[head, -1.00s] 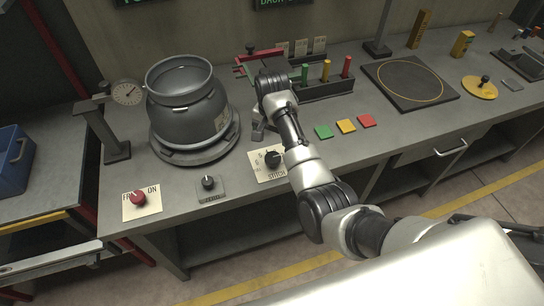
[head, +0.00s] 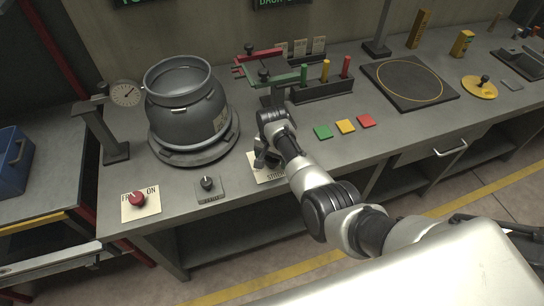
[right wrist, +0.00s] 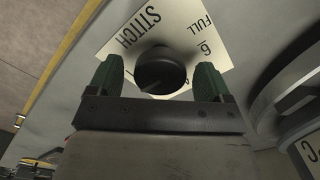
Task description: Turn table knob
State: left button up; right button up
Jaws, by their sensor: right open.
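A small black knob (head: 207,183) stands on a grey plate at the bench's front edge; the plate's label is too small to read. A second black knob (right wrist: 160,72) sits on a cream plate (right wrist: 190,24) lettered STITCH and FULL. In the head view my right arm and gripper mostly cover this knob, and the plate (head: 262,176) shows only in part. My right gripper (head: 264,160) is open over it. In the right wrist view its two dark green fingers (right wrist: 160,78) stand on either side of the knob, with gaps visible. My left gripper is not in view.
A grey vessel (head: 185,108) stands on a round turntable (head: 170,155), with a dial gauge (head: 127,93) at its left. A red knob (head: 138,198) on a FREE/ON plate is at the front left. Green, yellow and red squares (head: 345,126) lie right of my arm.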

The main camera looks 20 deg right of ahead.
jog(key=shift+c, duration=0.3)
jog(key=c, duration=0.9)
jog(key=shift+o, duration=0.2)
